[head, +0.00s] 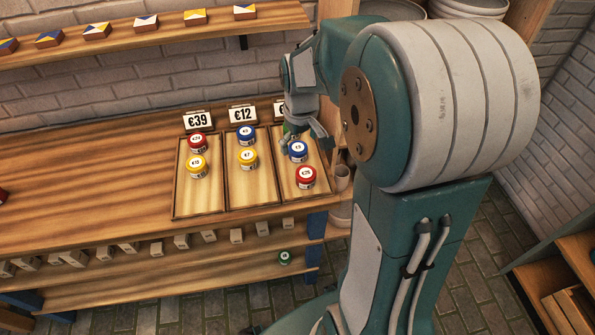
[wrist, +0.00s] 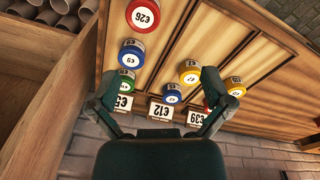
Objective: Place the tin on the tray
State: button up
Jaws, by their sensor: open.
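Three wooden trays stand side by side on the counter: left tray (head: 198,209), middle tray (head: 252,199) and right tray (head: 310,199). The left one bears a red tin (head: 197,142) and a yellow tin (head: 197,167). The middle one bears a blue tin (head: 246,133) and a yellow tin (head: 248,160). The right one bears a blue tin (head: 298,151), a red tin (head: 306,177) and a partly hidden green tin (wrist: 127,76). Another green tin (head: 285,257) sits on the low shelf. My gripper (wrist: 160,82) is open and empty above the trays' back ends.
Price signs (head: 197,120) stand behind the trays against the brick wall. Cups (head: 343,177) stand right of the right tray, beside a wooden partition (wrist: 45,110). Small boxes (head: 97,31) line the upper shelf.

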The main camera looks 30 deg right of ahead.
jog(key=s+a+r+t, duration=0.1)
jog(key=s+a+r, duration=0.2)
jog(key=s, duration=0.2)
jog(key=s+a+r+m+t, duration=0.1)
jog(key=s+a+r+t, duration=0.1)
jog(key=s, duration=0.4)
jog(key=s+a+r+t, duration=0.1)
jog(key=s+a+r, duration=0.4)
jog(key=s, duration=0.1)
jog(key=shift+r+m+t, duration=0.3)
jog(key=shift+r+m, duration=0.05)
jog(key=shift+m, duration=0.05)
